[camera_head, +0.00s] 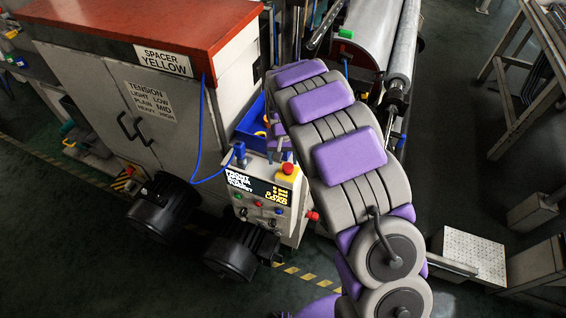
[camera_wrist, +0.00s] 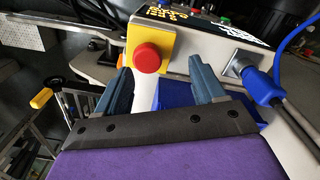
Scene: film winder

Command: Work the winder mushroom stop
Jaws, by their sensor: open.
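The red mushroom stop (camera_head: 288,168) sits on a yellow plate at the top right corner of the winder's control box (camera_head: 265,200). In the wrist view the mushroom stop (camera_wrist: 147,58) is a round red cap on its yellow plate, left of centre. My gripper (camera_wrist: 163,67) is open in the wrist view, with its two blue-grey fingers apart and nothing between them. The cap appears just beyond the fingertips, closer to the left finger. I cannot tell the remaining gap. In the head view my arm hides most of the gripper.
A blue cable connector (camera_wrist: 258,82) stands right of the fingers, beside the stop. A blue bin (camera_head: 247,125) lies behind the box. Another red button (camera_head: 313,216) juts from the box's right side. A grey cabinet (camera_head: 120,90) stands left; open floor (camera_head: 470,180) lies right.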

